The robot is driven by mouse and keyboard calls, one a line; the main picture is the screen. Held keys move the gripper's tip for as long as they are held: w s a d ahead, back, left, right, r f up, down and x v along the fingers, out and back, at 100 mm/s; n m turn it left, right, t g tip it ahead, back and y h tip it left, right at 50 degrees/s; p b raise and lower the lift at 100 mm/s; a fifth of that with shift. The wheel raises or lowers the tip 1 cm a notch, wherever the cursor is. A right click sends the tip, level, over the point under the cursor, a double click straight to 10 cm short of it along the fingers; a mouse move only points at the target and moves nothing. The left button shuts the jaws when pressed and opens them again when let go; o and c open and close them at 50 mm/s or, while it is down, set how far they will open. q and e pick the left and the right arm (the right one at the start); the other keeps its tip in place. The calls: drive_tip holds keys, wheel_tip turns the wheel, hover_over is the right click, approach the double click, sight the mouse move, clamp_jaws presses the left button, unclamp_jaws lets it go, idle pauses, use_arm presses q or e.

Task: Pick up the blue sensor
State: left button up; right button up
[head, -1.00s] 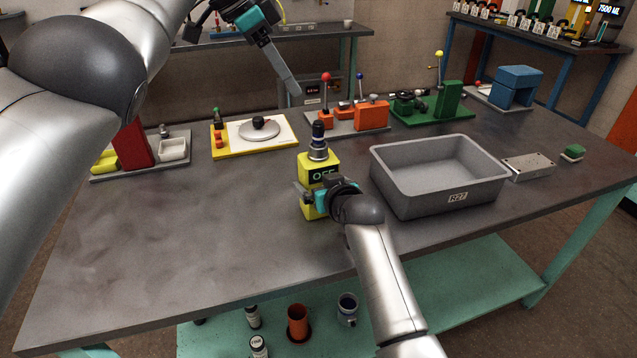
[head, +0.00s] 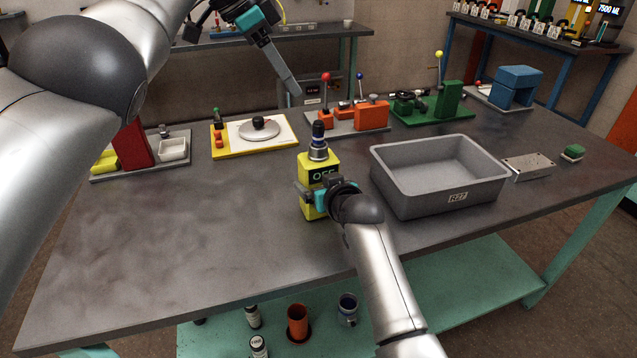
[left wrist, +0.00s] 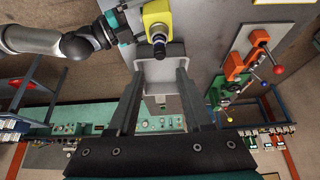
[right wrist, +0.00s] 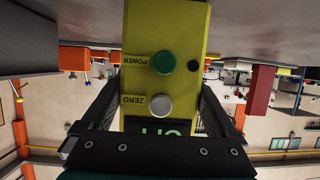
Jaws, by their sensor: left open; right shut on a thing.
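A yellow box (head: 318,168) with an "OFF" display stands upright on the grey table. A fitting with a blue band and black top (head: 318,142), likely the blue sensor, sits upright on the box; in the left wrist view (left wrist: 158,40) it is seen from above. My right gripper (head: 317,191) is shut on the yellow box, below its display. In the right wrist view the box (right wrist: 185,30) fills the space between the fingers, with green and white buttons showing. My left gripper (head: 288,84) is open and empty, raised above the table's far side; both fingers (left wrist: 160,75) show apart.
A grey bin (head: 440,205) stands just right of the yellow box. A metal block (head: 528,168) lies beyond it. Coloured fixtures, including a yellow-edged tray (head: 222,150) and an orange unit (head: 372,114), line the back. The table's front left is clear.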

use_arm(q)
drive_tip(key=shift+o, duration=1.2)
drive_tip(key=m+t+y, duration=0.3)
drive_tip(key=m+y, duration=0.3)
drive_tip(key=m, duration=1.4)
approach(319, 124)
drive_tip(key=x, duration=1)
drive_tip(key=shift+w+f, duration=0.1)
drive_tip(key=shift+f, duration=0.05)
drive_tip(key=shift+c, duration=0.2)
clamp_jaws()
